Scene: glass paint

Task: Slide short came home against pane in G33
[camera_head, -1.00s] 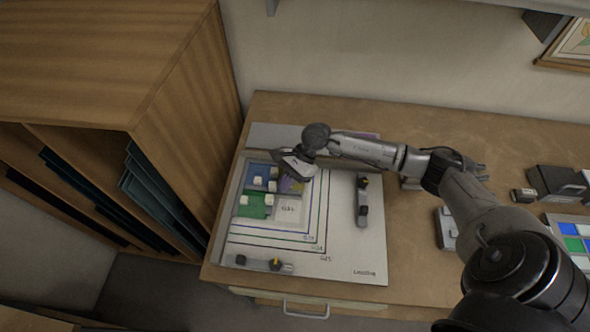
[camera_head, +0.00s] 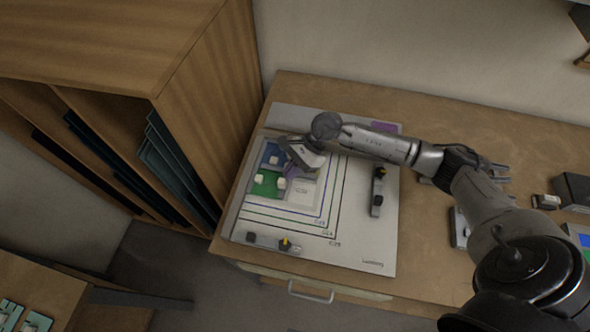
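The marked board (camera_head: 365,240) lies on the bench with nested outlines and a colored pane assembly in its upper left corner. A blue part (camera_head: 269,160), a green part (camera_head: 266,186) and a pale part (camera_head: 302,194) show there, with small white blocks on them. A dark slide fixture (camera_head: 377,192) stands along the right side of the board. My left gripper is out of view.
A wooden rack (camera_head: 215,110) with dark upright sheets (camera_head: 165,165) stands close on the left. Small dark boxes (camera_head: 575,190) sit at the right of the bench. The lower right of the board is clear. A drawer handle (camera_head: 310,293) shows at the front.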

